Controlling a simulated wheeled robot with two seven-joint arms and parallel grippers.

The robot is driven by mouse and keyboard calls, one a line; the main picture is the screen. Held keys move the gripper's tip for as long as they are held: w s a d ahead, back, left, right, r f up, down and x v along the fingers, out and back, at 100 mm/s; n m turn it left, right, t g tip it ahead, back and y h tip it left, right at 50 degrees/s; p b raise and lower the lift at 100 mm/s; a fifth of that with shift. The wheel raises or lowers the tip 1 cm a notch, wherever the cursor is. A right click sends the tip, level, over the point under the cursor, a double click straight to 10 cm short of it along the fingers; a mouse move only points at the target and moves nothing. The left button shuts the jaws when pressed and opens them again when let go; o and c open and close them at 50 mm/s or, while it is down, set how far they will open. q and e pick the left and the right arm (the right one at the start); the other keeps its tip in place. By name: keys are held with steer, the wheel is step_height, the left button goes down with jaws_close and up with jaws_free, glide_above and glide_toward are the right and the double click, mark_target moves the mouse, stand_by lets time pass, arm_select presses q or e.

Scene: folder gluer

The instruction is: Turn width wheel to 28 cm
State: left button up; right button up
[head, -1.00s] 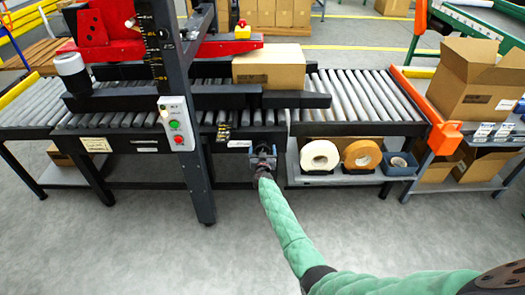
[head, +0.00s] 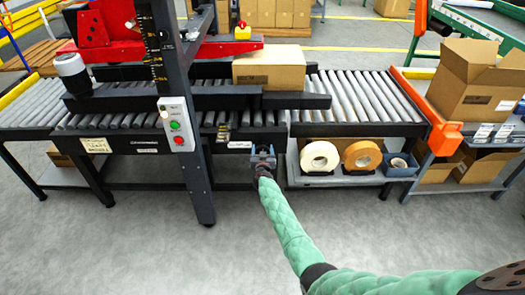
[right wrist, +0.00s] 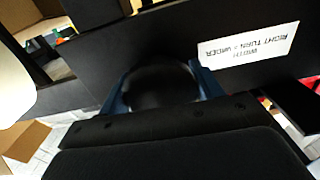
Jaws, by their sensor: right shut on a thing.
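The width wheel (right wrist: 160,85) is a dark round knob on the front of the conveyor frame in the right wrist view. My right gripper (right wrist: 163,92) has its blue fingers on either side of the knob and is shut on it. In the head view my right gripper (head: 262,155) is at the front rail, and it hides the wheel there. A white label (right wrist: 249,48) beside the wheel reads "WIDTH RIGHT TURN = WIDER", upside down in the wrist view. A small scale (head: 223,131) sits on the rail left of the gripper; its reading is too small to tell. My left gripper is out of view.
A carton (head: 269,68) lies on the roller conveyor (head: 355,97) behind dark guide bars. A button box (head: 176,124) hangs on the black post (head: 190,150). Tape rolls (head: 320,157) rest on the lower shelf right of my arm. The floor in front is clear.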

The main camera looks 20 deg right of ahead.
steer(key=shift+m, duration=0.9)
steer(key=m, duration=0.2)
steer(key=shift+f+m+b, duration=0.1)
steer(key=shift+m+b, duration=0.2)
steer(key=shift+b, duration=0.1)
steer(key=m+b, duration=0.2)
steer(key=m, duration=0.5)
steer(key=shift+m+b, duration=0.4)
steer(key=shift+m, duration=0.2)
arm_select(q)
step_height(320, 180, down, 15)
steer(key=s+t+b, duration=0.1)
steer(key=b, duration=0.1)
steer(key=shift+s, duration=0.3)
arm_select(e)
steer(key=m, duration=0.4)
steer(key=shift+m, duration=0.3)
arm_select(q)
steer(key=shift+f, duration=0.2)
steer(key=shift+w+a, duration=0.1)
arm_select(e)
steer(key=o, duration=1)
steer(key=shift+s, duration=0.1)
